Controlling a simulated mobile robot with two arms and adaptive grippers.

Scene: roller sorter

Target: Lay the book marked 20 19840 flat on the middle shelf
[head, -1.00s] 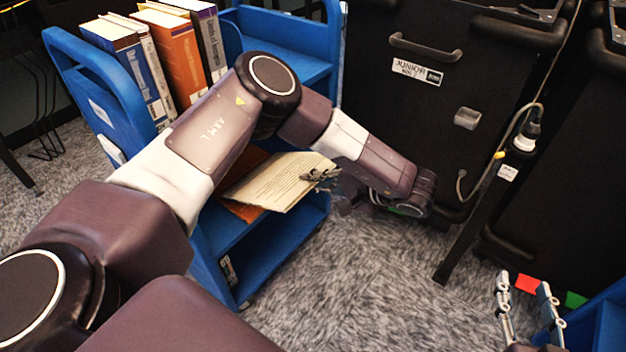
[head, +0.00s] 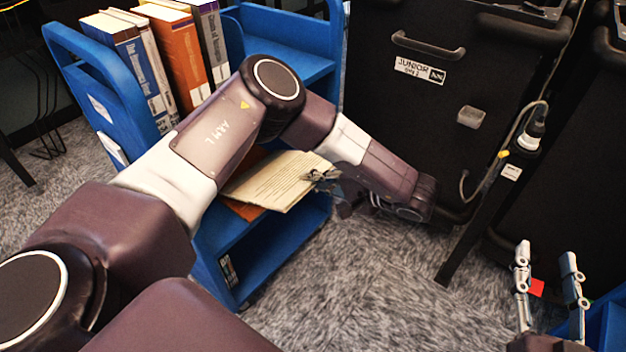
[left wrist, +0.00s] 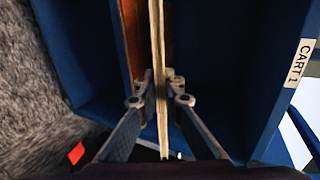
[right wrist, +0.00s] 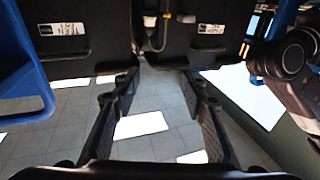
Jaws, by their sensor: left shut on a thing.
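My left gripper (head: 322,176) is shut on the edge of a thin book (head: 278,180) with a cream, text-covered face. The book lies nearly flat, slightly tilted, partly inside the blue cart (head: 335,125) below its top shelf. In the left wrist view the book (left wrist: 157,45) is edge-on between the fingers (left wrist: 160,100). No number is readable on it. An orange-brown book (head: 245,210) lies just under it; whether they touch is unclear. My left arm hides much of the middle shelf. My right gripper (head: 549,262) is open and empty, also in the right wrist view (right wrist: 155,95).
Several books (head: 177,50) stand upright on the cart's top shelf. A black case labelled JUNIOR (head: 420,70) stands to the right, with a cable and post (head: 490,185) beside it. Grey carpet (head: 370,280) is clear in front. Another blue unit (head: 608,322) is at lower right.

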